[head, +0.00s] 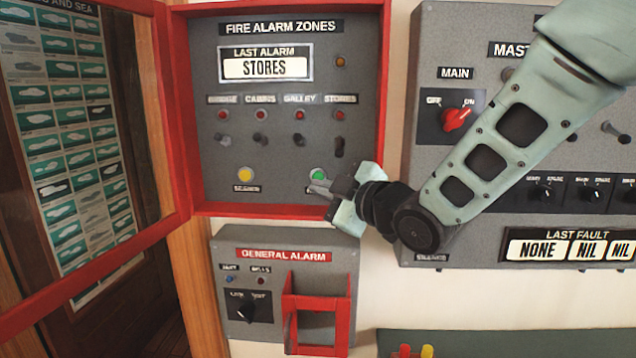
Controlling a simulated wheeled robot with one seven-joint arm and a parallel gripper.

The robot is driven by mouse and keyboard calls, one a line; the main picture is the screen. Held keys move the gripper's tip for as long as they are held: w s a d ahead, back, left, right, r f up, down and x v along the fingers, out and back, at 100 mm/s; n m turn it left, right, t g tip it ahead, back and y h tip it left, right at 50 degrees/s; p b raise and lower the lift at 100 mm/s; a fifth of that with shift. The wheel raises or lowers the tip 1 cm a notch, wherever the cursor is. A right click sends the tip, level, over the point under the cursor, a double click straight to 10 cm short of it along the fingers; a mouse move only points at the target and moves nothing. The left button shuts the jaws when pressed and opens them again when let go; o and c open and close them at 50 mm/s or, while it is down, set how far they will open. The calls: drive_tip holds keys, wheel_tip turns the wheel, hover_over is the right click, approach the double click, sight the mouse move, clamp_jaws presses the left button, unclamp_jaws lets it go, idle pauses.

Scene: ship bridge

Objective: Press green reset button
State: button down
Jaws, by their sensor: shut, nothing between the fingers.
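The green button (318,174) sits low on the right of the grey fire alarm zones panel (210,100), inside a red-framed box. Its label below is partly hidden by my gripper. My gripper (312,187) is shut and empty, with its fingertips just below the green button. I cannot tell whether the tips touch the panel. A yellow button (245,174) sits to the left on the same panel, with its own label under it.
The box's red-framed glass door (180,110) stands open at left. A general alarm box (230,262) with a red guard (318,350) is below. A grey panel (425,200) with a red switch (456,119) is at right, partly behind my arm.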

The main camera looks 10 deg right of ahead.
drive_tip(key=shift+s+a+b, duration=0.25)
drive_tip(key=shift+s+b, duration=0.1)
drive_tip(key=shift+s, duration=0.9)
drive_tip(key=s+d+f+m+g+h+b, duration=0.35)
drive_tip(key=s+f+m+g+h, duration=0.5)
drive_tip(key=s+f, duration=1.1)
drive_tip(key=s+d+g, duration=0.3)
drive_tip(key=s+g, duration=0.2)
drive_tip(key=s, duration=0.6)
drive_tip(key=shift+d+f+h, duration=0.35)
drive_tip(key=shift+f, duration=0.1)
drive_tip(key=shift+m+g, duration=0.25)
